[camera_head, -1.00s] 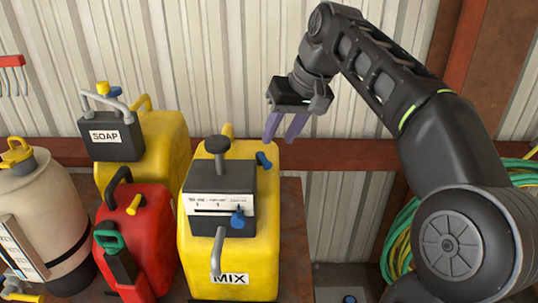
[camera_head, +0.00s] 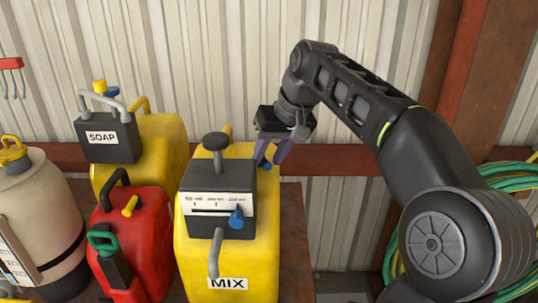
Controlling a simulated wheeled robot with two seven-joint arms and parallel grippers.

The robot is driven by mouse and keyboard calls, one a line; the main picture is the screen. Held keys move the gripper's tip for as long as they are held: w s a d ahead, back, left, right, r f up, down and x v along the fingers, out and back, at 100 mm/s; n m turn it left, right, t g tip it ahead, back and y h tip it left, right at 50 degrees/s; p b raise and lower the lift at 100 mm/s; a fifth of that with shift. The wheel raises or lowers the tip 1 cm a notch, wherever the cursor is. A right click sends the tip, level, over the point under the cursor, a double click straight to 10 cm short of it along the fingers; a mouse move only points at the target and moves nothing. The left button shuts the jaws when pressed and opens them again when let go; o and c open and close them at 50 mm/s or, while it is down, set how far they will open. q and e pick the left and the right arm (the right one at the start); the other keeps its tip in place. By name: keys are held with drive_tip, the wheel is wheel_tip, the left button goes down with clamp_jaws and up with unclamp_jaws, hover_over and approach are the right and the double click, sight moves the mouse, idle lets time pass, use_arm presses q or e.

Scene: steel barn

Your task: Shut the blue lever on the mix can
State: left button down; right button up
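The yellow mix can (camera_head: 262,265) stands on the bench in the middle of the view, with a MIX label on its front. A blue lever (camera_head: 264,162) sits at its back right top edge, partly hidden by my fingers. A blue knob (camera_head: 236,218) is on the dark scale box (camera_head: 214,185) on top of the can. My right gripper (camera_head: 271,158) points down at the can's back right corner, its purple fingers apart, close to the blue lever. I cannot tell whether they touch it. My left gripper is not in view.
A yellow SOAP can (camera_head: 160,150), a red can (camera_head: 150,240) and a beige tank (camera_head: 45,205) stand close together on the left. Behind is a corrugated wall with a rusty rail (camera_head: 340,160). Green hoses (camera_head: 515,175) hang at the right.

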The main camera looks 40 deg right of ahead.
clamp_jaws()
idle(0.3)
drive_tip(key=shift+a, duration=0.1)
drive_tip(key=m, duration=0.1)
drive_tip(key=a+m+h, duration=0.1)
drive_tip(key=shift+w+m, duration=0.15)
drive_tip(key=shift+m, duration=0.25)
drive_tip(key=shift+w+a+m+h, duration=0.2)
drive_tip(key=shift+m+h, duration=0.3)
drive_tip(key=shift+m, duration=0.4)
drive_tip(key=shift+o, duration=0.3)
unclamp_jaws()
